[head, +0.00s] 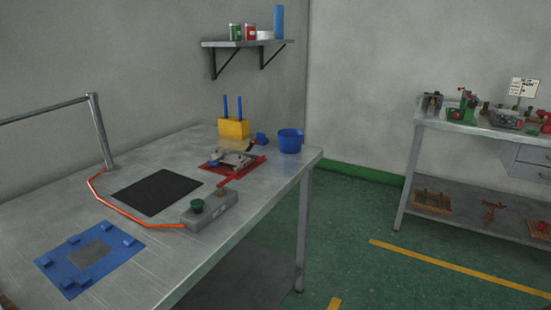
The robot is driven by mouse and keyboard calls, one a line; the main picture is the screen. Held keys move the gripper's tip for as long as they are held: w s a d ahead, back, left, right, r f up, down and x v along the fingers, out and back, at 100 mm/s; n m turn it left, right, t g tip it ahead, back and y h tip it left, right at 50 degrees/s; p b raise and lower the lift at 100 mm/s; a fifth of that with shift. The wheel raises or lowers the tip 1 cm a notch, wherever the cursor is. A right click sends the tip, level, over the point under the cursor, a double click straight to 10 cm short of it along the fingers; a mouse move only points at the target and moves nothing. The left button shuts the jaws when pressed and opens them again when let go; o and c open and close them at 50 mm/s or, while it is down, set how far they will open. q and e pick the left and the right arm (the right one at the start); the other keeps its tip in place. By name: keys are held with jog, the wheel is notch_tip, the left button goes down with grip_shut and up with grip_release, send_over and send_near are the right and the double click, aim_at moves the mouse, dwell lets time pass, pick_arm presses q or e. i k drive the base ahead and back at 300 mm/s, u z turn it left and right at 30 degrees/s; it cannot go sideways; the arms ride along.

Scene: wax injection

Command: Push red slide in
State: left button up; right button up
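A flat red piece (258,168) lies on the metal table toward its right end. A grey metal fixture (232,157) sits on it and covers part of it. A small red bar or knob (224,183) shows just in front, near a grey control box (209,210). I cannot tell which of these red parts is the slide, or how far in it is. Neither of my grippers is in view.
A black mat (156,192), blue fixture plate (88,258), yellow block (233,127) and blue cup (291,141) are on the table (180,150). Another bench (470,131) stands right, across free floor (360,215).

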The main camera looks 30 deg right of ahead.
aim_at(258, 158)
jog(key=z, duration=2.6)
jog(key=i, duration=1.3)
jog(key=u, duration=2)
